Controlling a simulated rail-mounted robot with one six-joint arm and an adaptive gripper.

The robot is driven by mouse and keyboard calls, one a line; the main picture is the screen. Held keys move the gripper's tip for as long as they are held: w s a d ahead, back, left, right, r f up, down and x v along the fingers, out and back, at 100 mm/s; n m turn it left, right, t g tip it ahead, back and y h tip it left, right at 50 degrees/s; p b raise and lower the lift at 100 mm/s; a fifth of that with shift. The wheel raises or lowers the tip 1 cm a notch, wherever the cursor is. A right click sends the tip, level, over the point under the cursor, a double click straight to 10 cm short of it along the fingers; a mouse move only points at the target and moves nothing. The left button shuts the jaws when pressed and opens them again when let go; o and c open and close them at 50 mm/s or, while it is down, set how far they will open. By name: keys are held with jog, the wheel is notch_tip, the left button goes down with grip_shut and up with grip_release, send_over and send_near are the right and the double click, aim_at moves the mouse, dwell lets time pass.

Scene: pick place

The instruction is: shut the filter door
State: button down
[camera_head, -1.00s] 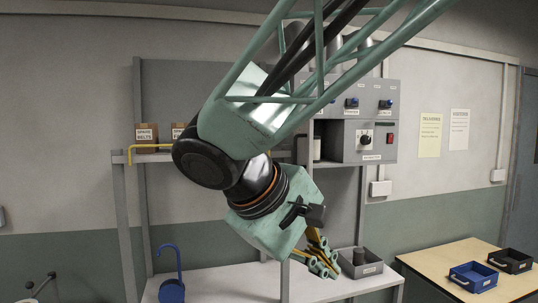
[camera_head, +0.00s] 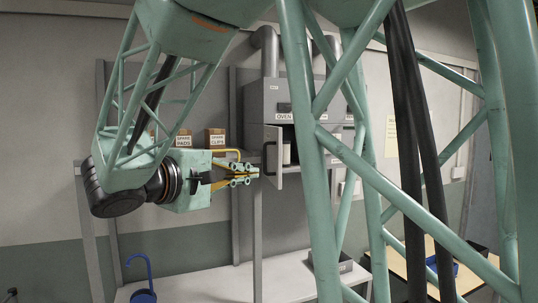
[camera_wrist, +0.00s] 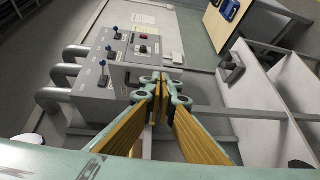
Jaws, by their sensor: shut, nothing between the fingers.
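The filter door (camera_head: 272,150) is a grey panel on the front of the grey cabinet unit (camera_head: 262,100). It stands open, swung outward, and a pale cylinder (camera_head: 286,152) shows in the opening beside it. My gripper (camera_head: 256,173) points right, with its teal and yellow fingers closed and empty. Its tips are just left of the door's outer edge; I cannot tell whether they touch it. In the wrist view the fingertips (camera_wrist: 160,88) are together in front of the cabinet unit (camera_wrist: 100,80), and the door is hard to make out behind them.
Boxes of spare pads (camera_head: 183,139) and spare clips (camera_head: 215,138) stand on the shelf left of the cabinet, near a yellow rail (camera_head: 225,152). A blue hooked object (camera_head: 141,278) and a grey bin (camera_head: 345,266) are on the lower bench. My own green frame hides much of the right side.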

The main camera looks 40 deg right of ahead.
jog(key=shift+n+t+h, duration=0.3)
jog(key=shift+t+h, duration=0.3)
jog(key=shift+t, duration=0.2)
jog(key=w+r, duration=0.1)
jog(key=w+a, duration=0.1)
jog(key=w, duration=0.1)
jog(key=w+r, duration=0.1)
jog(key=shift+w+a+r, duration=0.15)
jog(key=shift+a+r, duration=0.05)
jog(key=shift+r, duration=0.1)
jog(key=shift+d, duration=0.2)
jog(key=p, duration=0.2)
send_near(277, 155)
jog(key=shift+w+d+r, duration=0.1)
jog(key=shift+w+d, duration=0.25)
jog(key=shift+w, duration=0.3)
jog(key=shift+w+d+f, duration=0.1)
jog(key=shift+w+d, duration=0.2)
jog(key=shift+w, duration=0.35)
jog(key=shift+w+d+r, duration=0.1)
jog(key=shift+w+d, duration=0.25)
jog(key=shift+w, duration=0.35)
jog(key=shift+s+d, duration=0.3)
jog(key=shift+d, duration=0.35)
jog(key=shift+s+d, duration=0.3)
jog(key=shift+d, duration=0.3)
jog(key=shift+s+d, duration=0.3)
jog(key=shift+d, duration=0.35)
jog(key=shift+s+d+b, duration=0.15)
jog(key=shift+b, duration=0.15)
